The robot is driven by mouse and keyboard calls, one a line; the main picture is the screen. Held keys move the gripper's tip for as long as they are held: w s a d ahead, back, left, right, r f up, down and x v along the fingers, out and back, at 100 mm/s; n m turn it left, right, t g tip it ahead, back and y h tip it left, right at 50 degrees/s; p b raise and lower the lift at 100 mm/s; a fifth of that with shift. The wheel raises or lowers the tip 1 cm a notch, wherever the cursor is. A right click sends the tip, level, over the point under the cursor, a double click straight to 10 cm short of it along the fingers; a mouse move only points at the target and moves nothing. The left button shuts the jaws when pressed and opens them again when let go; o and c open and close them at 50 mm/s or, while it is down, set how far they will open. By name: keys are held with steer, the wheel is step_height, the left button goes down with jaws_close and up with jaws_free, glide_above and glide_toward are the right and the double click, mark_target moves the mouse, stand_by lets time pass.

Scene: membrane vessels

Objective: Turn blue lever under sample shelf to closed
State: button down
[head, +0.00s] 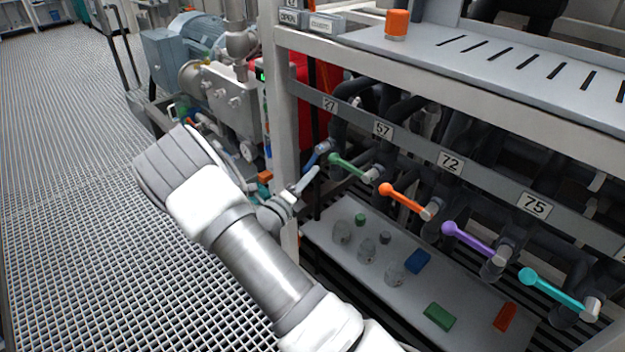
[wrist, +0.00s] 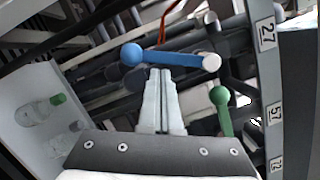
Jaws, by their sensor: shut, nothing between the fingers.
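The blue lever (wrist: 170,58) lies crosswise in the wrist view, with its round knob at left and its pale pivot at right, near the label 27. In the head view only a small part of the blue lever (head: 317,154) shows, just beyond my gripper (head: 314,174). My gripper (wrist: 160,72) is shut and empty. In the wrist view its fingertips end just below the middle of the lever's arm; I cannot tell whether they touch it. The sample shelf (head: 420,48) is above the lever row.
Green (head: 345,165), orange (head: 405,198), purple (head: 468,238) and turquoise (head: 552,288) levers follow to the right along the labelled rail. A lower shelf (head: 335,262) holds clear bottles and small coloured blocks. A white post (head: 283,130) stands beside my gripper. Grated floor at left is clear.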

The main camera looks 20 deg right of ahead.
steer(key=shift+w+a+m, duration=0.25)
steer(key=shift+w+m, duration=0.25)
steer(key=shift+m, duration=0.4)
steer(key=shift+w+a+r+m+h, duration=0.15)
steer(key=shift+w+m+h, duration=0.3)
steer(key=shift+m, duration=0.45)
steer(key=shift+w+a+r+m+g+h+b, duration=0.25)
steer(key=shift+w+r+m+g+h, duration=0.25)
steer(key=shift+m, duration=1.45)
steer(key=shift+w+a+r+m+g+h+b, duration=0.15)
steer(key=shift+w+a+r+m+g+h, duration=0.4)
steer(key=shift+m, duration=1.45)
steer(key=shift+w+r+m+g+h+b, duration=0.2)
steer(key=shift+w+r+m+g, duration=0.5)
steer(key=shift+m, duration=1.25)
steer(key=shift+w+r, duration=0.15)
steer(key=shift+r, duration=0.1)
